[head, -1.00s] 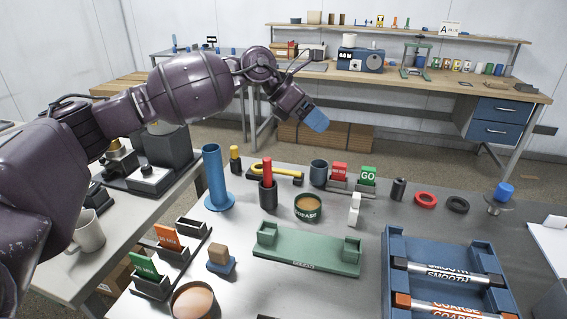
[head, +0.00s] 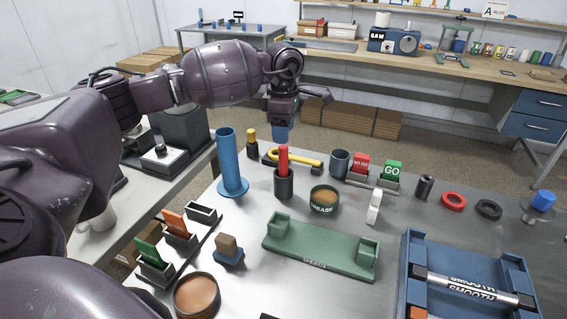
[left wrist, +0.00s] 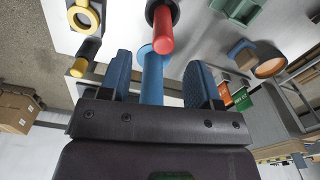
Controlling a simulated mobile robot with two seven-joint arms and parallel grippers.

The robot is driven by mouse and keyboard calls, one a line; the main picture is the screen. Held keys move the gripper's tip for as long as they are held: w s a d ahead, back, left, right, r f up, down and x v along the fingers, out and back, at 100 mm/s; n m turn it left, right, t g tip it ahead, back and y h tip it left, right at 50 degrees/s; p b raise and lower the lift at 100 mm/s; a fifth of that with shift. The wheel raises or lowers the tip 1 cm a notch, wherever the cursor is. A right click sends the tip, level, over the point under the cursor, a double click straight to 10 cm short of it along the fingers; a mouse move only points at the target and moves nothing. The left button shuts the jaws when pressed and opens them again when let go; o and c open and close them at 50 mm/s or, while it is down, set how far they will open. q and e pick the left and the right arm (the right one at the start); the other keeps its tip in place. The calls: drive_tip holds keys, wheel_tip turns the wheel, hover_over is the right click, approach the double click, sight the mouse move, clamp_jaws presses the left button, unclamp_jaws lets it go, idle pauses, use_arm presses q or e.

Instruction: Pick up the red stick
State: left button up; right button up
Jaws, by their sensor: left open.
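The red stick (head: 283,158) stands upright in a dark cylindrical holder (head: 284,184) on the grey table. My left gripper (head: 281,132) points down above and behind the stick in the head view, apart from it. In the left wrist view the red stick (left wrist: 163,32) shows just beyond the open blue fingertips of my left gripper (left wrist: 162,82), near the gap between them. Nothing is between the fingers at the stick's height that I can see. My right gripper is not in view.
A blue tube on a round base (head: 230,165) stands left of the stick. A yellow-handled tool (head: 295,160) lies behind it. A grease tin (head: 323,199) and a green cradle (head: 320,247) are in front right. A blue tray (head: 415,262) lies farther right.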

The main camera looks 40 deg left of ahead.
sight(283, 146)
use_arm(q)
drive_tip(key=shift+s+d+f, duration=0.1)
drive_tip(key=shift+s+f, duration=0.05)
drive_tip(key=shift+f, duration=3.45)
drive_tip(key=shift+c, duration=0.2)
drive_tip(key=c, duration=1)
